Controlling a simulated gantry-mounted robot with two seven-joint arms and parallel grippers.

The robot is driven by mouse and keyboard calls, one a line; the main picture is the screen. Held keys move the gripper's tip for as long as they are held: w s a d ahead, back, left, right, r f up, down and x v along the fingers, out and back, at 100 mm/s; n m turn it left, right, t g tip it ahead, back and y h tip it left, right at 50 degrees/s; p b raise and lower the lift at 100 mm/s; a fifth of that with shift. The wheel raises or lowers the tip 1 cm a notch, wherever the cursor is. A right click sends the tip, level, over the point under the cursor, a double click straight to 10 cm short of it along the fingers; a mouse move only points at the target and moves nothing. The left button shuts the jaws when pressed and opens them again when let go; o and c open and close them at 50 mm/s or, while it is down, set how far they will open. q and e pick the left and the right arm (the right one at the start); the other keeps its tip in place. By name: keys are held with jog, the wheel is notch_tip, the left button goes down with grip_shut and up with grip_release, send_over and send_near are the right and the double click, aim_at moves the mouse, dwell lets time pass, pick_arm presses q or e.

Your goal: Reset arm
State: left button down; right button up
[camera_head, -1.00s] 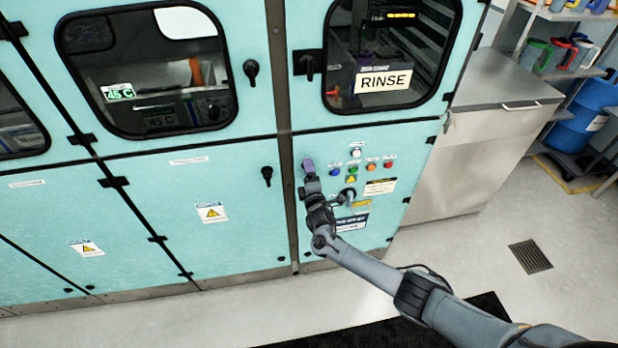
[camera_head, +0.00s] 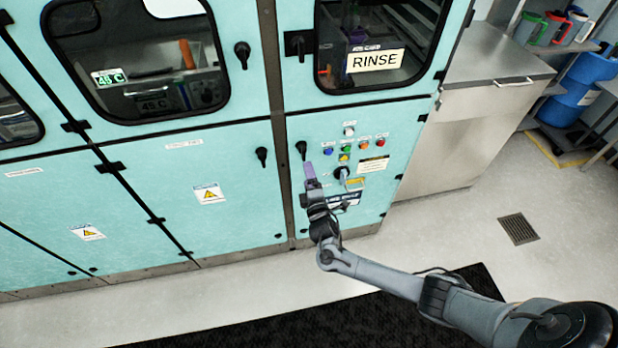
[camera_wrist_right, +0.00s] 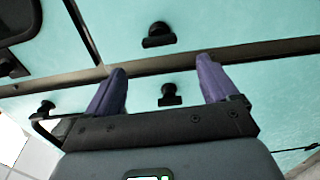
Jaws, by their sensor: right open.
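My right gripper (camera_head: 311,175) is in front of the teal cabinet (camera_head: 228,150), below the RINSE window and left of the button panel. In the right wrist view the right gripper (camera_wrist_right: 160,85) has its two purple fingers wide apart with nothing between them. A black door handle (camera_wrist_right: 170,95) shows beyond the fingertips there, and I cannot tell how far away it is. My left gripper is not in view.
The button panel (camera_head: 352,150) has several coloured buttons and a black knob (camera_head: 341,173) close to my right gripper. A steel counter (camera_head: 465,120) stands right of the cabinet. A dark mat (camera_head: 300,325) and a floor drain (camera_head: 517,229) lie on the open floor.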

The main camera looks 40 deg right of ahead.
dwell(0.3)
jog(key=s+a+f+g, duration=0.1)
jog(key=s+f+g, duration=0.1)
jog(key=s+f, duration=0.6)
jog(key=s+a+f+m+g+y, duration=0.3)
jog(key=s+a+m+g+y, duration=0.25)
jog(key=s+a, duration=0.8)
jog(key=s+a+r+m+g+y, duration=0.3)
jog(key=s+r+m+g, duration=0.15)
jog(key=s+r, duration=0.8)
notch_tip(320, 180, up, 25)
jog(key=p, duration=2.5)
jog(key=shift+d+m, duration=0.2)
jog(key=shift+m, duration=0.2)
